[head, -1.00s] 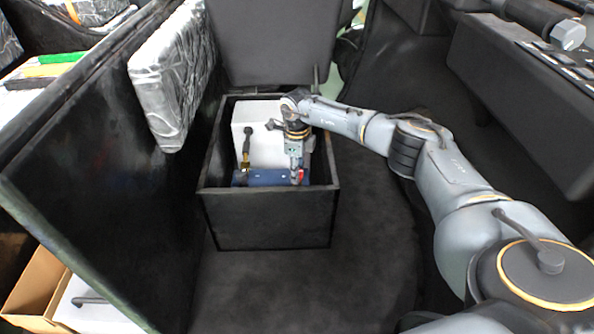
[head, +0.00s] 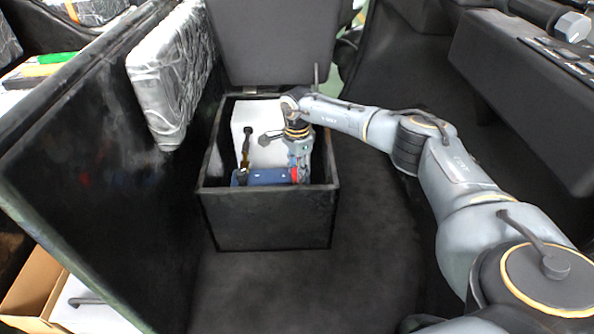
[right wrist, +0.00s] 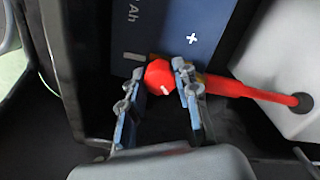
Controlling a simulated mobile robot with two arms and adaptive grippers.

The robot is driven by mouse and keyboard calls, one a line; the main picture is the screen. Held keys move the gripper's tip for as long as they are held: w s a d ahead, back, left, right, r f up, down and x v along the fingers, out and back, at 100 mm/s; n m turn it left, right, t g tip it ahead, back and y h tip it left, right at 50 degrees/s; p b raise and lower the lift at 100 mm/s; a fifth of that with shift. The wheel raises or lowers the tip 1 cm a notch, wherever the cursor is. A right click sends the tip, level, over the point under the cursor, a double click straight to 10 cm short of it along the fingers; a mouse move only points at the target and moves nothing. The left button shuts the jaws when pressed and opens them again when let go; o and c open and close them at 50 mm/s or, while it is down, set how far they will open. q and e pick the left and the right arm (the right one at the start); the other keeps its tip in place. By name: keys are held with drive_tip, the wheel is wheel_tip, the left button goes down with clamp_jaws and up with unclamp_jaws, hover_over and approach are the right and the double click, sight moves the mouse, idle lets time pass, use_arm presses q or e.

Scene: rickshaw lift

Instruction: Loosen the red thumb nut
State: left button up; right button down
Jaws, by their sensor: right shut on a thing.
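The red thumb nut (right wrist: 160,77) sits beside the edge of a dark blue battery (right wrist: 195,25) marked with a plus sign. It has a white mark on its face. My right gripper (right wrist: 159,73) has one finger on each side of the nut and is shut on it. In the head view my right gripper (head: 299,170) reaches down into a black open box, at the right end of the blue battery (head: 265,177). Only a little red shows there, partly hidden by the gripper. My left gripper is not in view.
The black box (head: 265,220) has walls close around my right gripper. A white block (head: 268,143) stands behind the battery. A red cable (right wrist: 235,88) runs from the nut's side to the right. A dark panel (head: 90,170) rises on the left.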

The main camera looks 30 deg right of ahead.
drive_tip(key=shift+n, duration=0.6)
drive_tip(key=c, duration=1)
unclamp_jaws()
wheel_tip(320, 180, up, 12)
drive_tip(key=shift+r, duration=0.1)
